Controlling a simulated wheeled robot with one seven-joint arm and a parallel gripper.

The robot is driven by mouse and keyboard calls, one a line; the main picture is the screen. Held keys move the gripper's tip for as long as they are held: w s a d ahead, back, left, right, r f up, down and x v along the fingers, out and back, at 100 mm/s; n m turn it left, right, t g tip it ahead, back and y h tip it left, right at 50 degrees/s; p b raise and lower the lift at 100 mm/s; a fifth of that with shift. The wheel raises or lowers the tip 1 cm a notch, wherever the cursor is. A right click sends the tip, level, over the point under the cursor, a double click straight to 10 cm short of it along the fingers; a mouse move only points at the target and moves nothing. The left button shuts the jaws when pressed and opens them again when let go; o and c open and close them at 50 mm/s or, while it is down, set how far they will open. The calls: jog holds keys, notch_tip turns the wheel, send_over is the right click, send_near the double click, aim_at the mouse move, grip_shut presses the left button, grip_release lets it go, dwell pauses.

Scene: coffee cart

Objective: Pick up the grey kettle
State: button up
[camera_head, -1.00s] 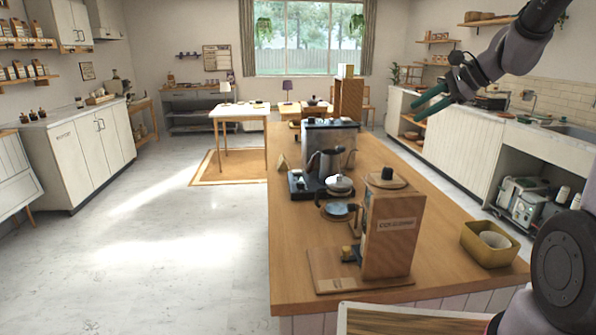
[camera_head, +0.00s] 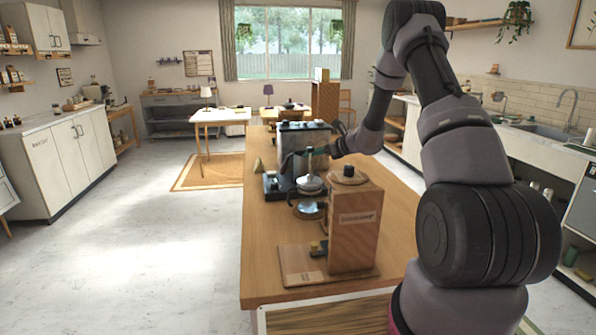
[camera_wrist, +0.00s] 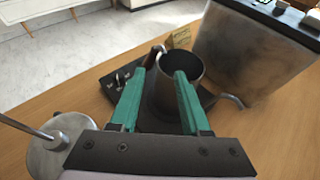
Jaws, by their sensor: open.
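The grey kettle (camera_wrist: 162,98) stands upright on a black base (camera_wrist: 122,78) on the wooden counter. In the wrist view its round rim and part of its body show between the two green fingers of my gripper (camera_wrist: 165,74). The jaws are open, one finger to each side of the kettle; I cannot tell whether either touches it. In the head view the kettle (camera_head: 290,164) is small and dark, and my gripper (camera_head: 312,151) is at its upper right. My fingers and palm hide part of its body in the wrist view.
A large metal machine (camera_wrist: 255,52) stands close to the right in the wrist view. A silver lidded pot (camera_wrist: 58,140) is at lower left. A wooden grinder box (camera_head: 355,225) stands nearer on the counter (camera_head: 262,225).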

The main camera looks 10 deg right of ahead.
aim_at(296, 157)
jog(key=shift+x, duration=3.1)
jog(key=shift+d+f, duration=0.1)
grip_shut()
